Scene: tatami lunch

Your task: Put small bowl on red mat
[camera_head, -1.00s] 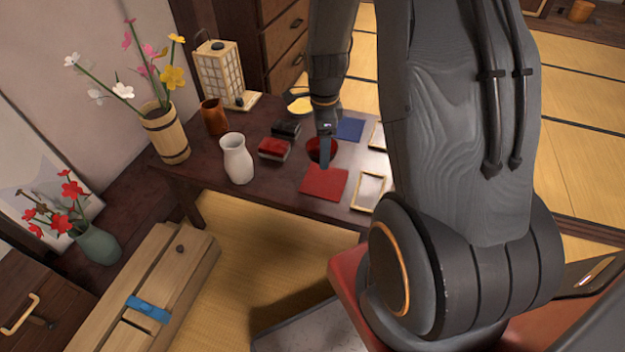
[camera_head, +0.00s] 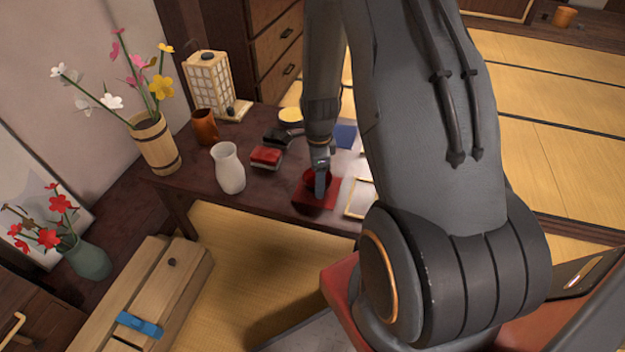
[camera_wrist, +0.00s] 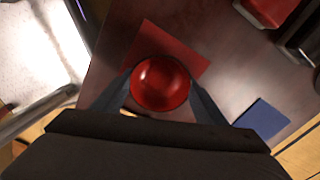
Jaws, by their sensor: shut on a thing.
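The small red bowl (camera_wrist: 160,83) is between the two fingers of my gripper (camera_wrist: 160,92) in the wrist view, and the fingers are shut on it. In the head view my gripper (camera_head: 321,184) is over the red mat (camera_head: 312,197), and the bowl (camera_head: 310,177) shows partly behind the finger. The red mat (camera_wrist: 184,50) lies flat on the dark table, partly covered by the bowl in the wrist view. I cannot tell whether the bowl touches the mat or hangs just above it.
A blue mat (camera_head: 346,136) and a pale framed tray (camera_head: 360,197) lie near the red mat. A red box (camera_head: 265,157), a white vase (camera_head: 228,168), a brown cup (camera_head: 204,127) and a lantern (camera_head: 213,84) stand to the left on the table (camera_head: 196,183).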

